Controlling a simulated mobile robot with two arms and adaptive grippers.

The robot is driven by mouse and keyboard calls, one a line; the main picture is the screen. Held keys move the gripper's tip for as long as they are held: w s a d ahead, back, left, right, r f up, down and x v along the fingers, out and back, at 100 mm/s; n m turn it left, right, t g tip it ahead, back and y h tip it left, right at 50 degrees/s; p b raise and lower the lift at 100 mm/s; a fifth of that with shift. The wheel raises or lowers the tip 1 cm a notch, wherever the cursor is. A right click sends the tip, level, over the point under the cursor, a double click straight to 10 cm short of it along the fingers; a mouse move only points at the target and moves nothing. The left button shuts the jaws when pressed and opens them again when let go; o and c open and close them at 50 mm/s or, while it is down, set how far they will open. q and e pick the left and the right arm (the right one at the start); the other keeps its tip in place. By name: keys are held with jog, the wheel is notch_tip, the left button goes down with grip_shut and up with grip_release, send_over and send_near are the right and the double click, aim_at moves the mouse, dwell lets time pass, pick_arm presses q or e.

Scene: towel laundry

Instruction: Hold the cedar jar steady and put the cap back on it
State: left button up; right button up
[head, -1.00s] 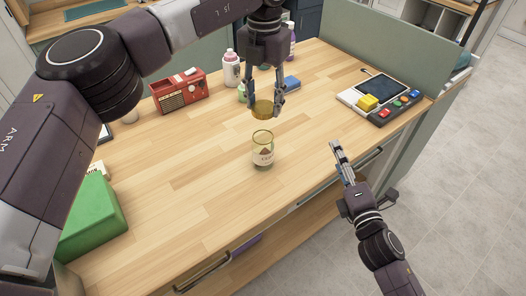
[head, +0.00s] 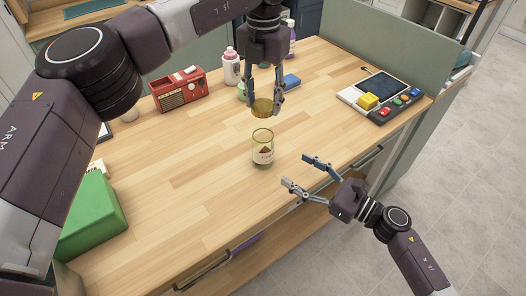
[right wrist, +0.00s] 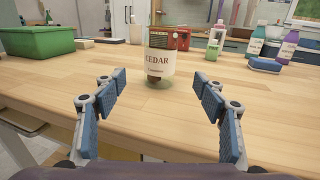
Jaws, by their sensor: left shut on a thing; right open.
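The cedar jar (head: 263,150) is a small clear jar with a white label. It stands upright and open on the wooden counter. In the right wrist view the jar (right wrist: 160,58) shows its CEDAR label, ahead and between the fingers. My left gripper (head: 264,106) points down and is shut on the gold-coloured cap (head: 262,108), holding it a little above and behind the jar. My right gripper (head: 297,172) is open and empty at the counter's front edge, its fingers toward the jar but apart from it. It also shows in the right wrist view (right wrist: 160,95).
A red radio (head: 180,90), a white bottle (head: 231,69) and a blue sponge-like block (head: 291,82) stand farther back. A green bin (head: 93,217) is at left, a console with coloured buttons (head: 380,95) at right. The counter around the jar is clear.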

aim_at(272, 155)
jog(key=x, duration=1.2)
jog(key=shift+w, duration=0.1)
jog(key=shift+c, duration=0.6)
grip_shut()
pick_arm(q)
jog(key=shift+f, duration=2.5)
jog(key=shift+f, duration=0.9)
jog(key=shift+f, duration=0.55)
